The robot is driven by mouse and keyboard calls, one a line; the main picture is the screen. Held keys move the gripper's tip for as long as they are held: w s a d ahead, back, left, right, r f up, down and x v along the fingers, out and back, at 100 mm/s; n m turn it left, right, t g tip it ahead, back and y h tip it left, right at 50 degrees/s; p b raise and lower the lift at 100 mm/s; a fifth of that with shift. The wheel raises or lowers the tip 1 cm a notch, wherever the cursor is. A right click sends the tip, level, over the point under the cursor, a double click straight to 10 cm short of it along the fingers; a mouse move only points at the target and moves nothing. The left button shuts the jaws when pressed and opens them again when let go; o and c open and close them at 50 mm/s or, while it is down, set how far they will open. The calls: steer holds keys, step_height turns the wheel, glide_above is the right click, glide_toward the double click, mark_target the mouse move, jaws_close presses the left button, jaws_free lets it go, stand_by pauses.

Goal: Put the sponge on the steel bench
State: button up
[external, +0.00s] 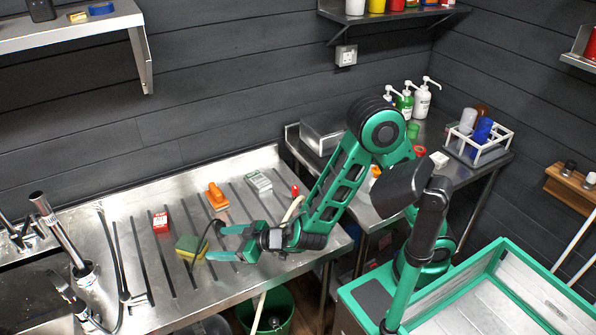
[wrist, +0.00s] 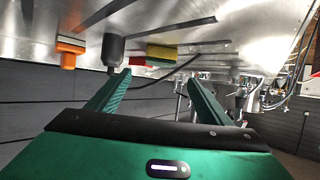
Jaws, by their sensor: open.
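The sponge (external: 188,250), yellow and green, lies on the grooved steel drainboard (external: 135,213) beside the sink. My gripper (external: 216,243) is open and empty just to the right of the sponge, its two green fingers pointing toward it; they look apart from it. In the wrist view, the sponge (wrist: 161,53) shows beyond the gap between the fingertips (wrist: 158,78), and the steel surface is at the top of the picture. A second steel bench (external: 371,212) stands to the right, partly hidden by my arm.
A red-and-white box (external: 161,222), an orange object (external: 216,196) and a grey-green box (external: 258,182) lie farther back. A tall tap (external: 62,235) stands left. The right bench holds pump bottles (external: 405,104) and a white rack (external: 494,146).

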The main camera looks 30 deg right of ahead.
mark_target(191, 243)
steer(key=x, duration=1.3)
steer(key=shift+r, duration=0.15)
steer(key=shift+c, duration=0.6)
steer(key=c, duration=1.1)
steer(key=shift+r, duration=0.1)
